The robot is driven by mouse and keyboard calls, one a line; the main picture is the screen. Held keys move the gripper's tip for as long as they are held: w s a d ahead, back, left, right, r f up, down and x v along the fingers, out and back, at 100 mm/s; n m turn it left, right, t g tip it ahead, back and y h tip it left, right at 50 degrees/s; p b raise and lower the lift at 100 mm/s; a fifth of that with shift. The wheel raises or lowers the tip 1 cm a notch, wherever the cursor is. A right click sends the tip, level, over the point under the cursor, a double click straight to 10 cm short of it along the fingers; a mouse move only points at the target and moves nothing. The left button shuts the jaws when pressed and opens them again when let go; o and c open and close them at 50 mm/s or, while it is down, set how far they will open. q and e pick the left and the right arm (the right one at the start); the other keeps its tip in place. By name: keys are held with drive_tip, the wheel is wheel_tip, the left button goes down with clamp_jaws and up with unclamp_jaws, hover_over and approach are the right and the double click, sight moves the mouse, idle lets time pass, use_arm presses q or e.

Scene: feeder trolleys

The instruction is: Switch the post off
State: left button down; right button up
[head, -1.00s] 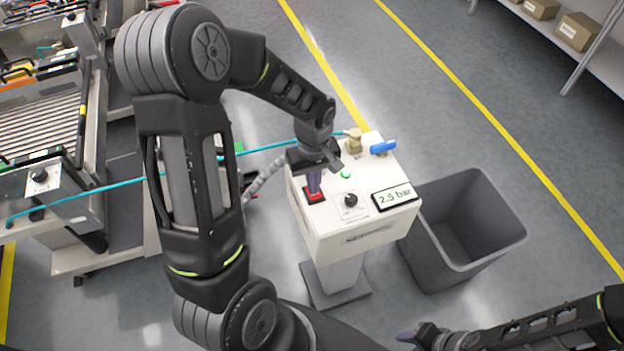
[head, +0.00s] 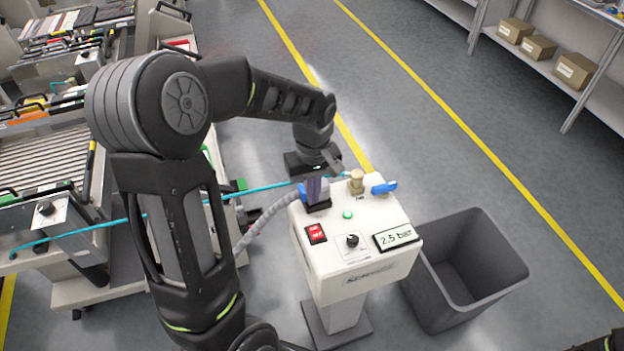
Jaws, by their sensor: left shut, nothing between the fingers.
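The post is a white box (head: 335,262) on a stand, with a sloped top panel. A red rocker switch (head: 316,233) sits at the panel's left front. A black knob (head: 352,241), a lit green lamp (head: 347,215) and a display (head: 396,237) reading 2.5 bar are on the same panel. A brass fitting (head: 356,182) and a blue valve lever (head: 384,188) are at the back edge. My left gripper (head: 317,200) is shut and empty, pointing down over the panel's back left, behind the red switch. I cannot tell whether its tips touch anything.
A grey open bin (head: 470,297) stands right of the post. A light-blue hose (head: 110,229) and a grey corrugated hose (head: 264,222) run to the post from the left. Feeder trolleys (head: 45,160) stand at left. A shelf with boxes (head: 538,47) is at top right.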

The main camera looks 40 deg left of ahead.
use_arm(q)
drive_tip(key=r, duration=0.4)
drive_tip(key=shift+w+a+r, duration=0.1)
drive_tip(key=shift+w+a, duration=0.1)
drive_tip(key=shift+a, duration=0.05)
idle(0.3)
